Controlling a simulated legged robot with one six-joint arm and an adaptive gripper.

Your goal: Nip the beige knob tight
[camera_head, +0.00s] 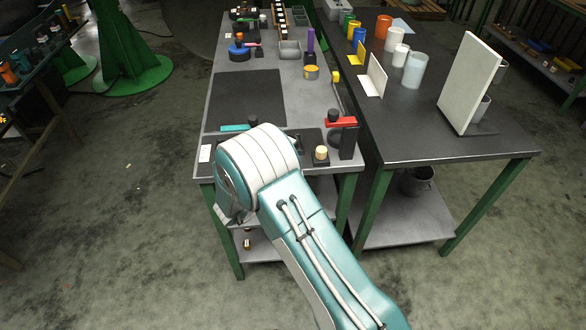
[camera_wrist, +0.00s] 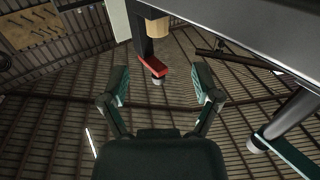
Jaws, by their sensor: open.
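The beige knob (camera_head: 321,152) sits on a small dark block near the front right corner of the left table. It also shows near the top of the wrist view (camera_wrist: 158,28), where the picture appears upside down. My gripper (camera_wrist: 162,83) is open and empty, with its two fingers spread apart. The knob appears above the space between the fingertips in that picture, apart from both. In the head view my arm hides the gripper.
A dark post with a red bar (camera_head: 341,122) stands right beside the knob and shows behind it in the wrist view (camera_wrist: 152,66). The dark mat (camera_head: 246,98) is clear.

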